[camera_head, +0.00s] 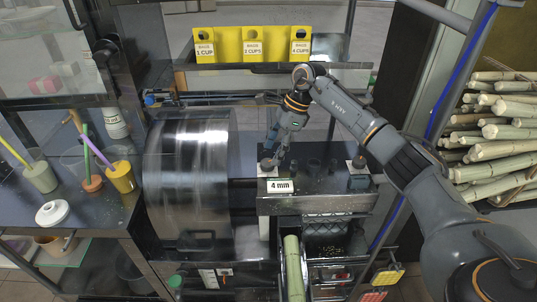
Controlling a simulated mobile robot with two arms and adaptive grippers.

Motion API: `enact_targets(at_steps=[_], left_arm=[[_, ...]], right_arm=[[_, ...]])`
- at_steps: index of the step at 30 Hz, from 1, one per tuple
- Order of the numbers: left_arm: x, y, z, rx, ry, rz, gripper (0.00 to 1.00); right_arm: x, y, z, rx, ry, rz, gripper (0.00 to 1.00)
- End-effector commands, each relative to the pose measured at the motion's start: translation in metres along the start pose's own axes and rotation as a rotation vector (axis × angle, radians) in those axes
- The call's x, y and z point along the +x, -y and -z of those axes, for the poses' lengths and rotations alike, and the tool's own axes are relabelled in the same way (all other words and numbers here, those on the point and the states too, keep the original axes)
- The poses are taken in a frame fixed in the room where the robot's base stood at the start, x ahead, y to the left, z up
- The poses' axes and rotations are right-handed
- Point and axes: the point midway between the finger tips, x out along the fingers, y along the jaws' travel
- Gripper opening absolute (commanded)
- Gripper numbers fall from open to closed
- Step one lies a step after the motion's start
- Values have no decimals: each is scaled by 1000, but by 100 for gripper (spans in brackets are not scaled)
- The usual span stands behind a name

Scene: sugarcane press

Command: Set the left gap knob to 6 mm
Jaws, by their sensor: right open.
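The left gap knob (266,166) is a small dark brown knob on a pale square base, on top of the dark metal press housing. A white label (281,186) just in front of it reads "4 mm". My right arm reaches in from the right, and its gripper (272,154) points down at the left knob from just above and behind it. The gripper is open; whether its fingers touch the knob is too small to tell. A second knob (359,162) sits at the right end of the housing. My left gripper is not in view.
A large shiny drum (186,178) stands left of the knob. Yellow cup holders (252,46) hang behind. Cane stalks (500,130) are stacked at the right. A side counter (88,214) with cups is at the left.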

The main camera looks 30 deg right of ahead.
Motion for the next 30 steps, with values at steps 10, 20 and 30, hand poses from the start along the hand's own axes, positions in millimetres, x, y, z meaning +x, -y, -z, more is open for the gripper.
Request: enact_targets(at_steps=[10,20,30], left_arm=[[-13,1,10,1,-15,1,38],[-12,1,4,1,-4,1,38],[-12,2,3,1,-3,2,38]], right_arm=[[37,0,0,0,1,0,60],[39,0,0,0,1,1,52],[39,0,0,1,1,1,6]])
